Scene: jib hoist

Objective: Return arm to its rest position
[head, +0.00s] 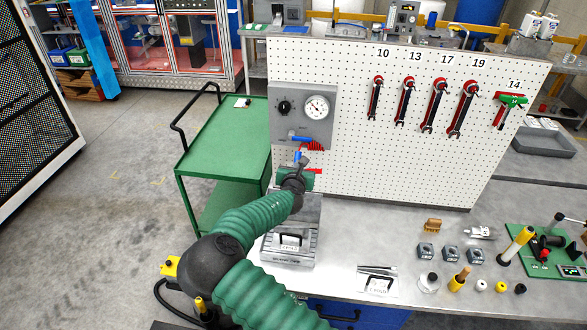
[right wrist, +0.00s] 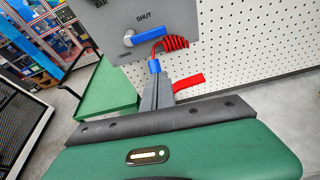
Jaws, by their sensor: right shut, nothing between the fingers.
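My right arm (head: 250,215), with a green ribbed sleeve, reaches up from the bottom of the head view to the front of the pegboard. Its gripper (head: 302,161) is just below the grey gauge panel (head: 280,112). In the right wrist view the grey fingers of this gripper (right wrist: 158,92) are shut and empty. The panel's blue lever (right wrist: 148,36) lies just above, under the word SHUT. My left gripper is out of view.
A white pegboard (head: 350,150) with hung wrenches stands behind my gripper. A grey case (head: 290,250) is under my forearm on the bench. Small parts and a green board (head: 545,250) are at right. A green cart (head: 225,140) is left, with open floor beyond.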

